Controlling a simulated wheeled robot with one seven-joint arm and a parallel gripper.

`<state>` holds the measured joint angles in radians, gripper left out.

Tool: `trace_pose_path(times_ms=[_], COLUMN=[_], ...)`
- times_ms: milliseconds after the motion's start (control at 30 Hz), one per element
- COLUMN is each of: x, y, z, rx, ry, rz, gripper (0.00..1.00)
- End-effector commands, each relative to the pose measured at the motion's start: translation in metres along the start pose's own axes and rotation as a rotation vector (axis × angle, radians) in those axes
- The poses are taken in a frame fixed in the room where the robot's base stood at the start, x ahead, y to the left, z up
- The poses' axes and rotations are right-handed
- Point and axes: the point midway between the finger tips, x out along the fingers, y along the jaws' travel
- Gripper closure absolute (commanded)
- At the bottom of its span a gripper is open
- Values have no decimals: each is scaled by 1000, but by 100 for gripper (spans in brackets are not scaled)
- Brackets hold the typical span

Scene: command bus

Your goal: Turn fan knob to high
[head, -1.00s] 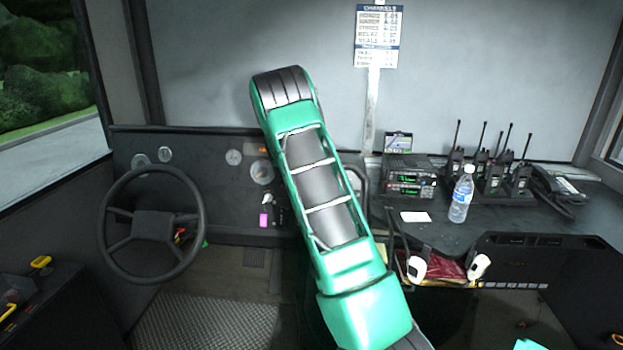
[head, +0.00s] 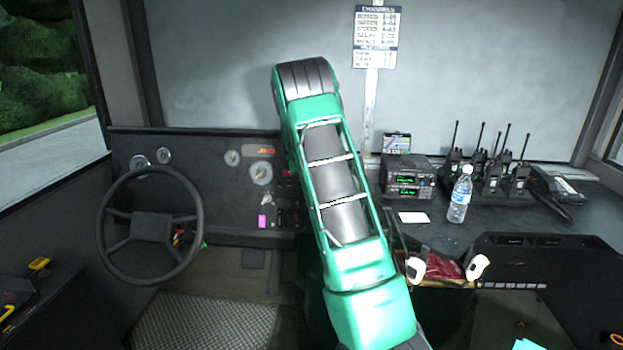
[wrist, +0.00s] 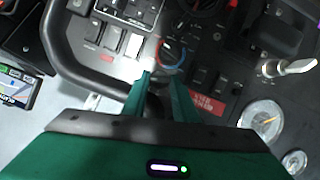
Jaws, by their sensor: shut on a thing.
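In the wrist view, my gripper (wrist: 160,82) reaches onto the dark dashboard panel, its two green fingers on either side of a dark knob (wrist: 156,98). It is shut on this knob, which is mostly hidden by the fingers. I cannot read its label or setting, so I cannot confirm that it is the fan knob. Just beyond the fingertips is a dial with a blue and red arc (wrist: 172,54). In the head view, my green arm hides the gripper and this part of the panel.
A thick dark rail (wrist: 60,62) curves beside the panel near my gripper. A steering wheel (head: 152,212) is at left; radios and a water bottle (head: 460,194) stand at right.

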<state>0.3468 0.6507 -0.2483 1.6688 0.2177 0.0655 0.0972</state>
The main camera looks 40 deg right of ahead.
Motion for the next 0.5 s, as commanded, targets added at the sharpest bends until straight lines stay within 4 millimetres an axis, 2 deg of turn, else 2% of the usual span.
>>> trace_pose_path(times_ms=[33, 133, 167, 233, 500], x=[1, 1, 1, 1, 0], y=[-7, -7, -7, -7, -3], z=[7, 8, 8, 8, 3], rx=[-5, -6, -6, -6, -4], ry=[-14, -15, -15, -15, -7], rz=[-10, -10, -10, -9, -4], gripper=[97, 97, 72, 55, 55])
